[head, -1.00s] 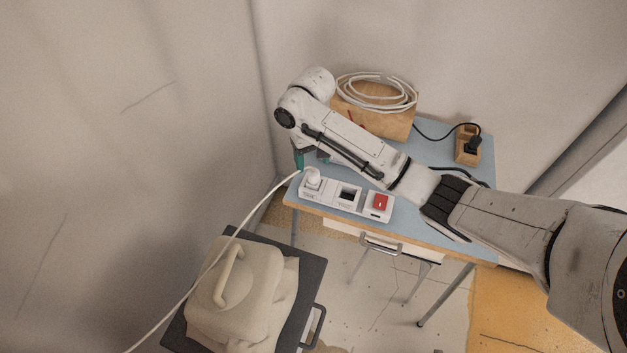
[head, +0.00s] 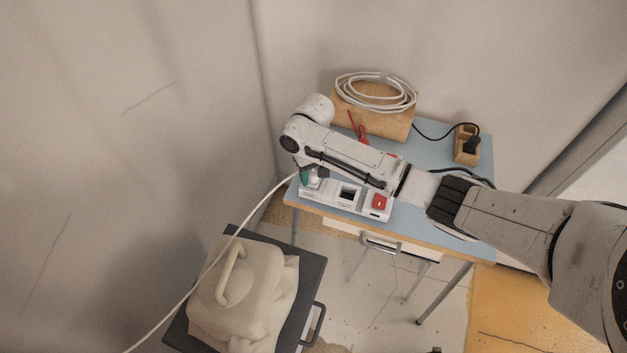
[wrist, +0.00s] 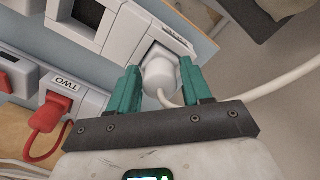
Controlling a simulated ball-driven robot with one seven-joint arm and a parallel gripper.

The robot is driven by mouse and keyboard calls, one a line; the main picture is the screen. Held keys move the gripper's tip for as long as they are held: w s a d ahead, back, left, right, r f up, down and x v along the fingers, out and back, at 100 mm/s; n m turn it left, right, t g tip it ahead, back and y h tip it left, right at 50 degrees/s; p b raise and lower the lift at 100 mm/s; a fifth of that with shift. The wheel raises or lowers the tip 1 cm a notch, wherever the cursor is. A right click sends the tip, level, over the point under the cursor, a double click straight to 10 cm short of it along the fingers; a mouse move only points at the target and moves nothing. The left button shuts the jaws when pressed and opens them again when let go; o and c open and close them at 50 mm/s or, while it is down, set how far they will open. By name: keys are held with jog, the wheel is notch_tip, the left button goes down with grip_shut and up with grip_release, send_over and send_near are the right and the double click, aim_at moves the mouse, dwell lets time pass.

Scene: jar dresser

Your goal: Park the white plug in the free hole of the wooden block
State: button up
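The white plug (wrist: 160,74) sits in the end socket of a white socket strip (head: 345,195), at the strip's left end in the head view. Its white cable (wrist: 285,80) runs off over the table edge. My gripper (wrist: 160,82) has its teal fingers on either side of the plug, very close to it; whether they press on it is unclear. In the head view my gripper (head: 306,177) is at the plug and largely covers it. The wooden block (head: 467,157) stands at the table's right back, with a black plug (head: 472,145) in it; its free hole is not clearly visible.
The strip also has a dark square opening (head: 348,193) and a red switch (head: 380,202). Behind are a red plug (wrist: 58,105) at a label "TWO" and a wooden box (head: 372,118) with coiled white cable (head: 375,92).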

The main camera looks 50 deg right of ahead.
jog(key=c, duration=0.8)
jog(key=shift+r, duration=0.1)
